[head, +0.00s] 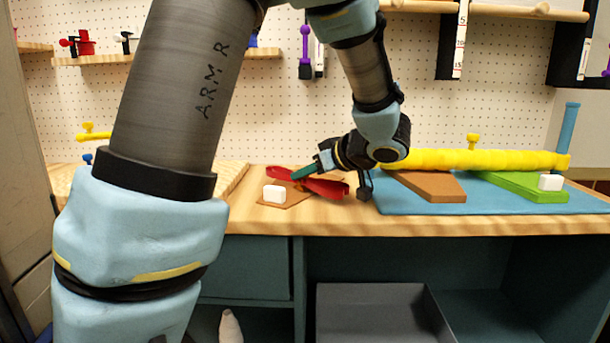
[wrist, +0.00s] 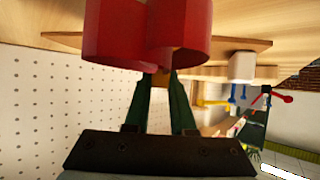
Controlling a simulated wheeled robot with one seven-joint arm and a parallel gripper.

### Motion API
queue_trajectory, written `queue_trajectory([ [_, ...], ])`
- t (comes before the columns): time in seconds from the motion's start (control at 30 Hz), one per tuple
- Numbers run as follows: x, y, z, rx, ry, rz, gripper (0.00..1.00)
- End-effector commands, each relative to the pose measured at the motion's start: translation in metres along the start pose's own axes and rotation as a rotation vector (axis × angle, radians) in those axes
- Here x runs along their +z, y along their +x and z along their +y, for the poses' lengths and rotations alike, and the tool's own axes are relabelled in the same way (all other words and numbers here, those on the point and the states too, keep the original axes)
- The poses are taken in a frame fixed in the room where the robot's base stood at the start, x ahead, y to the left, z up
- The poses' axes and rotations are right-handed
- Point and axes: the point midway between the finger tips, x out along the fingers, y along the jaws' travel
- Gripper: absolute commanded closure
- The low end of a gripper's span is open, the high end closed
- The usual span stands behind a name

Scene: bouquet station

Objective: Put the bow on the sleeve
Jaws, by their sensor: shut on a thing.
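The red bow (head: 325,187) has two wide loops. My gripper (head: 302,174), with dark green fingers, is shut on its small orange-brown middle part. In the wrist view the loops (wrist: 180,30) fill the top, just beyond the fingertips (wrist: 160,82). The bow is over or beside a flat brown piece (head: 292,203) on the left of the bench; I cannot tell if they touch. A brown sleeve-like wedge (head: 432,188) and a green one (head: 520,188) lie on the blue mat (head: 395,203), right of my gripper. Which is the task's sleeve is unclear.
A white block (head: 274,194) sits by the flat brown piece. Another white block (head: 551,182) is on the green wedge. A long yellow roll (head: 470,160) lies behind the wedges. A pegboard (head: 270,110) stands behind the bench. A grey open bin (head: 370,310) is below.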

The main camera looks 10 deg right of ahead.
Motion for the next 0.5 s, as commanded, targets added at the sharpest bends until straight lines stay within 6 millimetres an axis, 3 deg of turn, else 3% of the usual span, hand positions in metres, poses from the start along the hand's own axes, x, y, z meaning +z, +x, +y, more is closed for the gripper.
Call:
queue_trajectory([
  [0.37, 0.0032, 0.0016, 0.0002, 0.000, 0.001, 0.000, 1.00],
  [0.4, 0.0029, 0.0014, 0.0003, 0.000, 0.000, 0.000, 0.73],
  [0.5, 0.0028, 0.0013, 0.0003, 0.001, 0.000, 0.000, 0.61],
])
